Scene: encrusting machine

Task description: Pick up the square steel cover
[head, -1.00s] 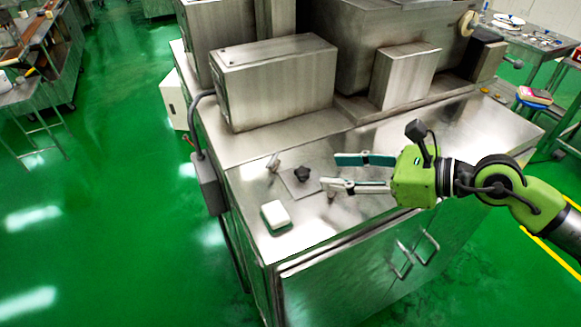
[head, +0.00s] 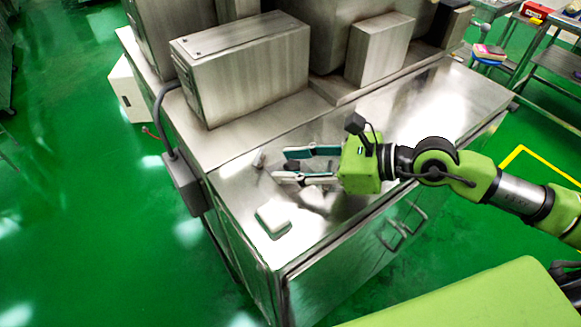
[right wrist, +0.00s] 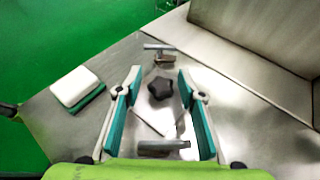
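The square steel cover (head: 314,196) lies flat on the steel machine top, partly hidden by my right gripper in the head view. In the right wrist view the cover (right wrist: 147,108) shows below its black star-shaped knob (right wrist: 160,88). My right gripper (head: 281,165) is open over the cover. In the right wrist view the gripper (right wrist: 160,73) has one teal-padded finger on each side of the knob, with gaps on both sides. The knob looks untouched. My left gripper is not in view.
Small metal T-shaped fasteners stand beyond the cover (right wrist: 160,48) and before it (right wrist: 163,148). A white block with a teal underside (head: 273,215) lies left of the gripper, near the machine's edge. Steel housings (head: 240,70) rise behind. The top at right is clear.

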